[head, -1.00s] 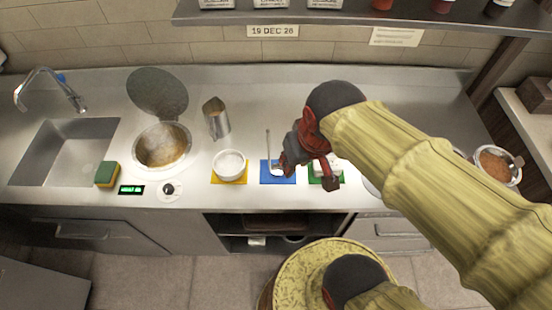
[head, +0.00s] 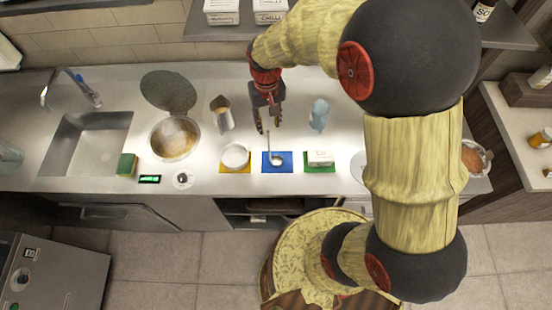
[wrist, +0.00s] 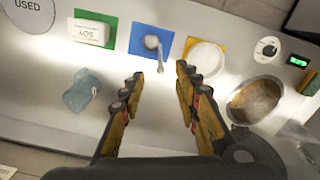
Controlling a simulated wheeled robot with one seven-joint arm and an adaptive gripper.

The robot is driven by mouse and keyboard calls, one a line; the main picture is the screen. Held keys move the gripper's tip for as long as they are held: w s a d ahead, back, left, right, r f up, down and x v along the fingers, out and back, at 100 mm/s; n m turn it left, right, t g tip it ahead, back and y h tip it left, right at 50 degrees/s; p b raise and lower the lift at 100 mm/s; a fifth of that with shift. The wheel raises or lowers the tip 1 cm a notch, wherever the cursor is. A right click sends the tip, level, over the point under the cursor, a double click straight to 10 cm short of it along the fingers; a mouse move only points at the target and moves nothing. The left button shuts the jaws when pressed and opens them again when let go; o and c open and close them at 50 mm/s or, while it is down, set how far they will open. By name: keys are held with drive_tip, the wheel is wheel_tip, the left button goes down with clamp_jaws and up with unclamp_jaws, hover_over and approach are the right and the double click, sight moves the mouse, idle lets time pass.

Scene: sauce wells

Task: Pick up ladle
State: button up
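The ladle (head: 275,158) stands on a blue mat (head: 269,169) on the steel counter. Its bowl rests on the mat and its thin handle points up and back. In the wrist view the ladle (wrist: 153,44) shows beyond the fingertips, its handle end toward the gap between them. My gripper (head: 267,129) is above the counter, behind the blue mat. In the wrist view my gripper (wrist: 158,75) is open, with nothing between its fingers. The fingers appear apart from the ladle.
A white bowl (head: 235,156) on a yellow mat is left of the ladle. A white box (head: 320,157) on a green mat is right. A metal jug (head: 221,116) and a bluish object (head: 319,114) flank my gripper. A steaming well (head: 174,138) is further left.

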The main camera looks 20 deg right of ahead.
sight(268, 130)
drive_tip(key=shift+w+f, duration=0.1)
drive_tip(key=shift+f, duration=0.85)
wheel_tip(268, 130, down, 5)
drive_tip(key=shift+f+p, duration=0.1)
drive_tip(key=shift+p, duration=0.25)
drive_tip(key=shift+c, duration=0.5)
clamp_jaws()
